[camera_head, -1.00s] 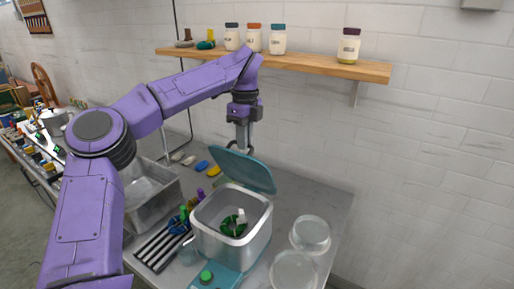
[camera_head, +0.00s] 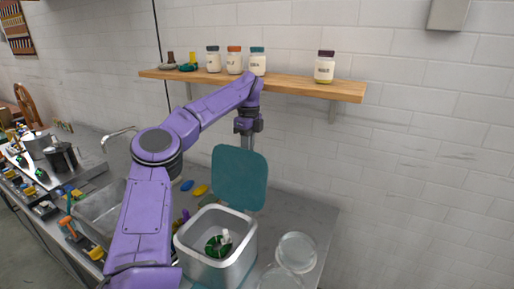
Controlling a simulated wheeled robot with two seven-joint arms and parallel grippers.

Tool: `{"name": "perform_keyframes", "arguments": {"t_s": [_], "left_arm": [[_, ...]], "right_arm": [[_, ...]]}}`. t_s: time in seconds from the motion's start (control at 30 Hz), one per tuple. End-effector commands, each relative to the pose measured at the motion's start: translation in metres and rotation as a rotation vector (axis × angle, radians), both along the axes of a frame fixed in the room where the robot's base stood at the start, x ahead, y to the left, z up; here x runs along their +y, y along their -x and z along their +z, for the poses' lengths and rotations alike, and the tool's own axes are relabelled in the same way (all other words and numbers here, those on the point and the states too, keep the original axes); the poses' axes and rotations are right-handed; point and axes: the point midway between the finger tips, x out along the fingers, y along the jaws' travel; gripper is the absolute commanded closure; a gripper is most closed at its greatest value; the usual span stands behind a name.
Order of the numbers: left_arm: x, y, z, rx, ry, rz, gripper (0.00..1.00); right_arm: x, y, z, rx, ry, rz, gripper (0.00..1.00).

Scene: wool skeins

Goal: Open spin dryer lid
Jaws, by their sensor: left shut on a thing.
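The spin dryer (camera_head: 238,258) is a pale square tub on the counter, open at the top, with a green and white thing inside. Its teal lid (camera_head: 239,178) stands nearly upright at the tub's back edge. My left gripper (camera_head: 247,147) is behind the lid's upper edge, pointing down, shut on the lid. Its fingertips are mostly hidden by the lid. My right gripper is not in view.
A wooden shelf (camera_head: 290,88) with several jars runs along the wall above the arm. Clear round containers (camera_head: 297,250) stand right of the dryer. A metal sink (camera_head: 100,208) lies to the left. The counter's right end (camera_head: 322,222) is bare.

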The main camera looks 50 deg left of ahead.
Motion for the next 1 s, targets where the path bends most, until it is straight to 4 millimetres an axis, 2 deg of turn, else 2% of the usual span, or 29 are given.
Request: {"name": "perform_keyframes", "arguments": {"t_s": [0.03, 0.37, 0.4, 0.47, 0.8, 0.87, 0.97, 1.0], "left_arm": [[0.002, 0.003, -0.007, 0.014, 0.003, 0.010, 1.00], [0.003, 0.002, -0.007, 0.014, 0.001, 0.010, 1.00], [0.003, 0.002, -0.007, 0.014, 0.001, 0.010, 0.81], [0.002, 0.001, -0.006, 0.013, 0.000, 0.009, 0.62], [0.000, -0.002, 0.000, 0.004, -0.002, 0.001, 0.62], [0.000, -0.003, 0.007, 0.003, -0.003, 0.001, 0.62], [0.001, -0.004, 0.027, 0.002, -0.005, 0.004, 0.62], [0.002, -0.005, 0.039, 0.003, -0.006, 0.006, 0.62]], "right_arm": [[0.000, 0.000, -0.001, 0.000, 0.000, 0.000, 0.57], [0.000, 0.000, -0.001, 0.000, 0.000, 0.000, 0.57], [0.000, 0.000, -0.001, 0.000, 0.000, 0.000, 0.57], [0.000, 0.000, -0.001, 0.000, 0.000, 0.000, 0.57], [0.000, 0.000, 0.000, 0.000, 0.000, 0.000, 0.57], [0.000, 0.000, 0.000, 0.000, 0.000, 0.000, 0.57], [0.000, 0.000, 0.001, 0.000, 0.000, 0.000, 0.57], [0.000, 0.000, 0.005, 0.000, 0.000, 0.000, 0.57]]}}
